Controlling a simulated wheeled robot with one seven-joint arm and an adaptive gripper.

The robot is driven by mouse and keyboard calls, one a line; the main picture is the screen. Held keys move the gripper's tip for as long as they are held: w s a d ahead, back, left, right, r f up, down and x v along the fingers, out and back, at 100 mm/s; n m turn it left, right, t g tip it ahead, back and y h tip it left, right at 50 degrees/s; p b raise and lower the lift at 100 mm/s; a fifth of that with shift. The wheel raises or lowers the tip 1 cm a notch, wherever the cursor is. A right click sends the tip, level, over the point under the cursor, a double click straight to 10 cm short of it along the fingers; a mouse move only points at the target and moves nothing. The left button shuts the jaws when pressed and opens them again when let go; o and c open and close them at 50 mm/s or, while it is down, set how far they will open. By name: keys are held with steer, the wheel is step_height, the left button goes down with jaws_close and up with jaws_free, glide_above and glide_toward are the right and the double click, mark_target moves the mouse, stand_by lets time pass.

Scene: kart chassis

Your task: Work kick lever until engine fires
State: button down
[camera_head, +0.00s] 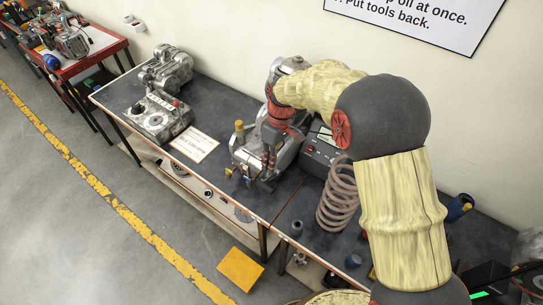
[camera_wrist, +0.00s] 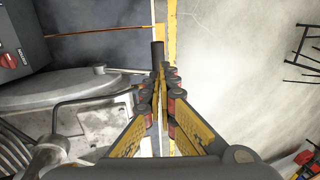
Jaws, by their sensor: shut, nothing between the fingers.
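The grey metal engine (camera_head: 245,152) stands on the dark workbench, partly hidden by my arm. In the wrist view its casing (camera_wrist: 75,88) fills the left side. A thin bent metal rod (camera_wrist: 95,98), which looks like the kick lever, runs from a round hub over the casing towards my fingers. Its far end is hidden or too small to make out. My gripper (camera_wrist: 160,78) is shut and empty, its yellow fingers together beside the engine near the bench's front edge. A black cylinder (camera_wrist: 157,52) shows just beyond the fingertips; I cannot tell whether they touch.
Another engine (camera_head: 168,70) and a white sign (camera_head: 195,143) are to the left.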

mark_target(265, 186)
steer(key=x, duration=0.7)
steer(key=shift+f, duration=0.1)
steer(key=s+a+f+t+h+b, duration=0.1)
steer(key=s+f+t+b, duration=0.1)
steer(key=f, duration=0.5)
steer(key=s+a+f+t+h+b, duration=0.1)
steer(key=s+f+t+b, duration=0.1)
steer(key=f+b, duration=0.3)
steer(key=shift+s+a+f, duration=0.2)
steer(key=shift+f, duration=0.7)
steer(key=shift+r, duration=0.1)
stand_by(0.6)
steer(key=s+a+r+p, duration=0.3)
steer(key=s+r, duration=0.3)
steer(key=r, duration=0.5)
steer(key=shift+s+a+r, duration=0.25)
steer(key=shift+a+r, duration=0.1)
steer(key=shift+a, duration=0.1)
